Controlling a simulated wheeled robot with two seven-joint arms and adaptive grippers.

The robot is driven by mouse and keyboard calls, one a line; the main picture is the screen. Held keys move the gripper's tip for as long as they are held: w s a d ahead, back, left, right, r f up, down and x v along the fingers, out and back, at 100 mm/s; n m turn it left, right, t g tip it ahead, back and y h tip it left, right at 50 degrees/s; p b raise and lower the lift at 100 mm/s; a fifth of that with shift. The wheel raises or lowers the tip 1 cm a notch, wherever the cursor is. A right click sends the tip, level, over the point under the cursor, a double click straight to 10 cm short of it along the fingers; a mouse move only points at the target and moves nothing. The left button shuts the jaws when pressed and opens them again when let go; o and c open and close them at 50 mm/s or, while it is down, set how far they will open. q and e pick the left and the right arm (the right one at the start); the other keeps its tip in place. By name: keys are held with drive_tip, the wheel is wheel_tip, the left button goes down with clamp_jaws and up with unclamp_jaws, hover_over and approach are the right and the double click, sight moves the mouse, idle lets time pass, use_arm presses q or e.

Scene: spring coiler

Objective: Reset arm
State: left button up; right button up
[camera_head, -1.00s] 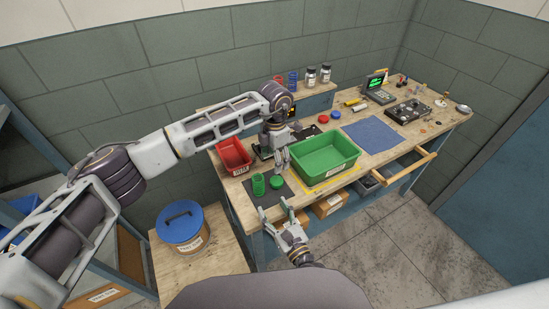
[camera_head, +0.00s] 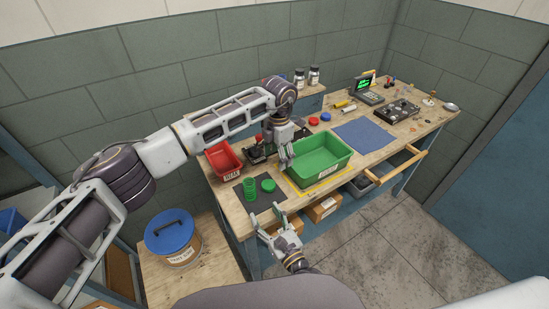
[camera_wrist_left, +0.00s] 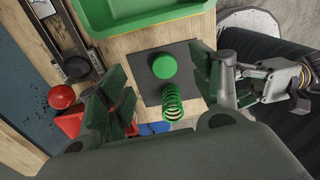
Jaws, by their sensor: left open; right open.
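My left gripper (camera_head: 285,156) hangs over the workbench between the red bin and the green bin, open and empty. In the left wrist view its two fingers (camera_wrist_left: 165,95) stand wide apart. Below them, a green spring (camera_wrist_left: 172,103) and a round green cap (camera_wrist_left: 163,66) rest on a dark mat (camera_wrist_left: 148,84). The spring (camera_head: 250,189) and the cap (camera_head: 268,185) also show in the head view, apart from the gripper. My right gripper (camera_head: 266,219) is open and empty, low at the bench's front edge.
A green bin (camera_head: 322,155) sits on a yellow-marked area. A red bin (camera_head: 222,159) stands at the left. A blue mat (camera_head: 365,133) lies to the right. A drawer (camera_head: 400,164) stands open at the front. A blue-lidded bucket (camera_head: 173,235) stands at lower left.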

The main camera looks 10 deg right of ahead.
use_arm(q)
drive_tip(key=shift+d, duration=0.1)
use_arm(e)
drive_tip(key=shift+s+f, duration=0.1)
drive_tip(key=shift+f, duration=1)
drive_tip(key=shift+s+r+p, duration=0.15)
drive_tip(key=shift+r+p, duration=0.85)
drive_tip(key=shift+p, duration=0.15)
use_arm(q)
wheel_tip(320, 180, up, 12)
drive_tip(key=p, duration=0.2)
drive_tip(key=shift+p, duration=0.3)
use_arm(e)
drive_tip(key=shift+w+r, duration=0.2)
drive_tip(key=shift+r, duration=1.4)
drive_tip(key=shift+s+d, duration=0.1)
use_arm(q)
drive_tip(key=shift+f, duration=0.2)
use_arm(e)
drive_tip(key=shift+v, duration=2.4)
use_arm(q)
drive_tip(key=shift+r, duration=0.1)
use_arm(e)
drive_tip(key=shift+r, duration=0.15)
use_arm(q)
drive_tip(key=shift+r+p, duration=2.5)
drive_tip(key=shift+r, duration=0.05)
use_arm(e)
wheel_tip(320, 180, up, 12)
